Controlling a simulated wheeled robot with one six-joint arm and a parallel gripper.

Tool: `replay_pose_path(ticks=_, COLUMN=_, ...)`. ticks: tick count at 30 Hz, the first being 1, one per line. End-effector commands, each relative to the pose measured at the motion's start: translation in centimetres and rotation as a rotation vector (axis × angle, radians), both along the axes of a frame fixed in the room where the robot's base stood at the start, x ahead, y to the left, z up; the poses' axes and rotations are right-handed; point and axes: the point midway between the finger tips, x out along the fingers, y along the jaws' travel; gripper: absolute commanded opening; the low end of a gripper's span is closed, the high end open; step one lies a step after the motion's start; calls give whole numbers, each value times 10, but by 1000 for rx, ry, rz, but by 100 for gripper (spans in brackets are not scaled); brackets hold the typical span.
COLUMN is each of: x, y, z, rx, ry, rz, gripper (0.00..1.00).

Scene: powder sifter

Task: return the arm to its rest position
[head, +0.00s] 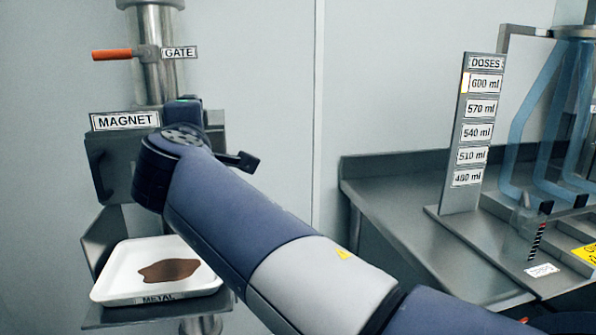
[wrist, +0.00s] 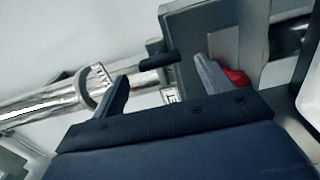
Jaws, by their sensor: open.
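My arm reaches from the lower right of the head view to the grey magnet box (head: 108,168), labelled MAGNET, on the steel pipe. In the wrist view my gripper (wrist: 160,70) is open, its two fingers well apart. A short dark bar (wrist: 158,62) at the grey housing (wrist: 190,32) shows between the fingertips; I cannot tell whether they touch it. The jaws hold nothing that I can see. In the head view my wrist hides most of my gripper and part of the magnet box.
A white METAL tray (head: 120,277) with a brown powder patch (head: 168,271) sits below the magnet box. An orange gate handle (head: 112,54) is above. A DOSES board (head: 468,135) stands on the steel bench (head: 385,185) at right. A red part (wrist: 237,77) lies beyond the right finger.

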Motion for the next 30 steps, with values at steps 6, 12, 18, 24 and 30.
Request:
replay_pose_path(ticks=6, x=-44, y=-10, z=0, rx=2, ry=-1, rz=5, gripper=75)
replay_pose_path(ticks=12, x=-64, y=-16, z=-1, rx=0, ry=2, rz=-3, gripper=75)
replay_pose_path(ticks=18, x=-22, y=-7, z=-1, rx=0, ry=2, rz=-6, gripper=75)
replay_pose_path(ticks=24, x=16, y=3, z=-1, rx=-1, ry=2, rz=-5, gripper=75)
replay_pose_path(ticks=30, x=34, y=8, z=5, rx=-88, ry=-20, rz=0, gripper=75)
